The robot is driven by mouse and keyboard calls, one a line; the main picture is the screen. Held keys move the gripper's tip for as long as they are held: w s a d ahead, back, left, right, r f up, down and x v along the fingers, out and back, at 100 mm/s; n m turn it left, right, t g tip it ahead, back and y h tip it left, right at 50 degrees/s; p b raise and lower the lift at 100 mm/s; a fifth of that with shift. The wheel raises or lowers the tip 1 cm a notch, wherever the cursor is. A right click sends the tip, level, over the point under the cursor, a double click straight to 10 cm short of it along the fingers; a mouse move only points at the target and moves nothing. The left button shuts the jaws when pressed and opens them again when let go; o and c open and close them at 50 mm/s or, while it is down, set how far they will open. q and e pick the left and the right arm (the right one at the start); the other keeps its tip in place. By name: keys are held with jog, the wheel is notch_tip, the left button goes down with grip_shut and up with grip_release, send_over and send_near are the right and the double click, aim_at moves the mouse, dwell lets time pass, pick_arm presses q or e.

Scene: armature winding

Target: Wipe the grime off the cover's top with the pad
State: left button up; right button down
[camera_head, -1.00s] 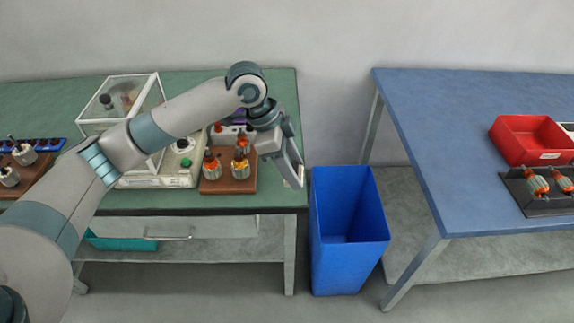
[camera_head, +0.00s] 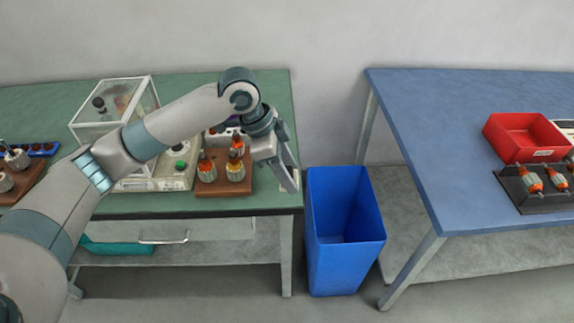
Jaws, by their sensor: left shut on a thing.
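The clear box-shaped cover (camera_head: 84,130) with a pale frame stands on the left part of the green table. Dark and reddish-brown patches show at its top, but I cannot tell which are grime and which are things seen through it. My left gripper (camera_head: 288,180) is at the table's right end, well to the right of the cover, pointing down. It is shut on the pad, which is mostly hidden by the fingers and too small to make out. My right gripper is not in view.
A wooden block (camera_head: 225,189) with orange-topped armatures and a pale device (camera_head: 180,181) lie between cover and gripper. A blue bin (camera_head: 342,265) stands right of the green table (camera_head: 230,206). The blue table (camera_head: 430,120) carries a red tray (camera_head: 522,150).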

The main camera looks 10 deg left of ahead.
pick_arm(q)
jog(key=s+a+f+n+t+y, duration=0.1)
jog(key=s+a+f+n, duration=0.1)
jog(key=n, duration=0.3)
jog(key=s+a+f+n+t+y, duration=0.1)
jog(key=s+a+f+n, duration=0.1)
jog(key=n, duration=0.3)
jog(key=s+a+f+n+t+y, duration=0.1)
jog(key=a+f+n+y, duration=0.1)
jog(key=a+f+n, duration=0.2)
jog(key=shift+s+a+f+n+t, duration=0.3)
jog(key=shift+s+a+f+n, duration=0.1)
jog(key=shift+n, duration=0.3)
